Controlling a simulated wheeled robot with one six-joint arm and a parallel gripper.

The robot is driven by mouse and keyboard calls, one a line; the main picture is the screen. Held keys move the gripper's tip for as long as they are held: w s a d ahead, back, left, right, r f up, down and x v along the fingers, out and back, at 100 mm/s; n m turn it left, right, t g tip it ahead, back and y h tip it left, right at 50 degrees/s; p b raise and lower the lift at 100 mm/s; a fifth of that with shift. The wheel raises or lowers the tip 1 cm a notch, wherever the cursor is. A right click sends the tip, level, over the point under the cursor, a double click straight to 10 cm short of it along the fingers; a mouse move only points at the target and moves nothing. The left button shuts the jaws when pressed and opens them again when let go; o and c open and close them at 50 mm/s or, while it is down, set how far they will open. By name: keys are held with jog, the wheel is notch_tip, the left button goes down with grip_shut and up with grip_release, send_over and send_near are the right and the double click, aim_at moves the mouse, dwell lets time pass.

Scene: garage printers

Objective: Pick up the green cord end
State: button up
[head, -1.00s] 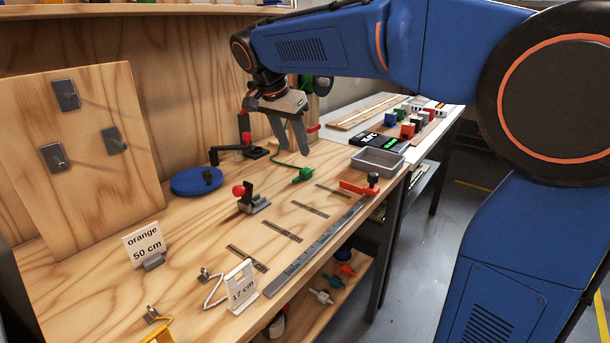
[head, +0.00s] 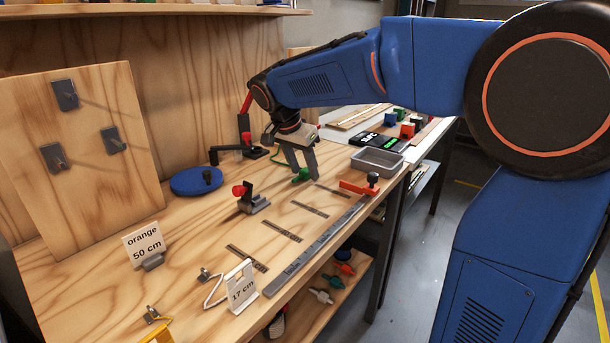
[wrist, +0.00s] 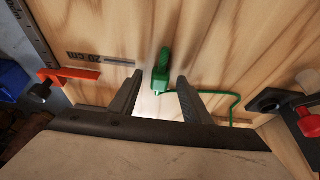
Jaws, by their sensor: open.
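The green cord end (head: 301,175) lies on the wooden bench top, with a thin green cord running from it. In the wrist view the green cord end (wrist: 161,72) sits just beyond the fingertips, roughly between the lines of the two fingers. The green cord (wrist: 225,94) trails to the right there. My gripper (head: 301,176) is open and empty and points down over the cord end; it also shows in the wrist view (wrist: 158,75). In the head view the fingers partly cover the cord and its end.
A metal ruler (head: 315,248) runs along the bench's front edge, with an orange-red stop (head: 357,187) at its far end. A grey tray (head: 377,160) stands to the right. A red-knobbed clamp (head: 252,197) and a blue disc (head: 196,181) are to the left.

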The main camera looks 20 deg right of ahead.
grip_shut()
